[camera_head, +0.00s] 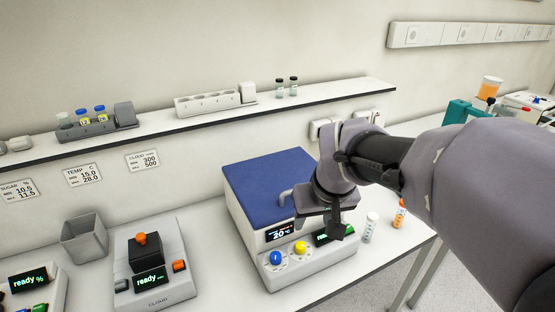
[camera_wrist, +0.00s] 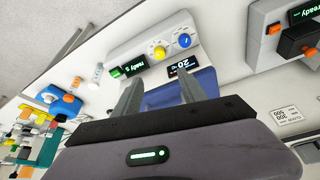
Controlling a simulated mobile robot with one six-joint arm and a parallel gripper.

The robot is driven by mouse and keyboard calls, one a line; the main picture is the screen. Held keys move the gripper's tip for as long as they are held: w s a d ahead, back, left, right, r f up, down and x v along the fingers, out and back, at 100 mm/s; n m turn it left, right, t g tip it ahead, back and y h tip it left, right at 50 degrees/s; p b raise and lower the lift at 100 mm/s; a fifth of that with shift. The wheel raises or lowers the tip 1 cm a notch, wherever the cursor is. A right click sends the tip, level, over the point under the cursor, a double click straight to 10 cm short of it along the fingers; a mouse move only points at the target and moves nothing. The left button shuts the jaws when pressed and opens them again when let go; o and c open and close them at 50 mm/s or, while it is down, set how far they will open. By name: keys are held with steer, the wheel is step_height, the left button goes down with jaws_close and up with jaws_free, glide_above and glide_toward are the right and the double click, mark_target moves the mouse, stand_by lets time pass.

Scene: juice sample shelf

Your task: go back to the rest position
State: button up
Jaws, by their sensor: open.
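My gripper (camera_head: 322,220) is in front of the blue-lidded device (camera_head: 270,178), above its front panel with a display reading 20 °C. In the wrist view the two fingers of my gripper (camera_wrist: 160,84) are apart with nothing between them. The wrist view also shows the device's panel (camera_wrist: 140,40) with a yellow and a blue knob beyond the fingertips. My forearm hides part of the table's right side in the head view. Whether the fingers touch the device I cannot tell.
A white-capped vial (camera_head: 370,226) and an orange vial (camera_head: 399,214) stand right of the device. The CLOUD unit (camera_head: 178,285) and a grey bin (camera_head: 84,238) are to its left. The wall shelf (camera_head: 155,130) holds a vial rack (camera_head: 90,128) and two dark-capped vials (camera_head: 286,87).

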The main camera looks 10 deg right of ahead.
steer(key=s+a+f+m+y+b, duration=0.1)
steer(key=s+a+m+b, duration=0.1)
steer(key=s, duration=0.7)
steer(key=s+a+f+m+t+b, duration=0.1)
steer(key=s+a+f+m+b, duration=0.1)
steer(key=s, duration=0.7)
steer(key=shift+s+a+f+m+y+b, duration=0.15)
steer(key=shift+s+m+y+b, duration=0.05)
steer(key=shift+m+y+b, duration=0.25)
stand_by(0.4)
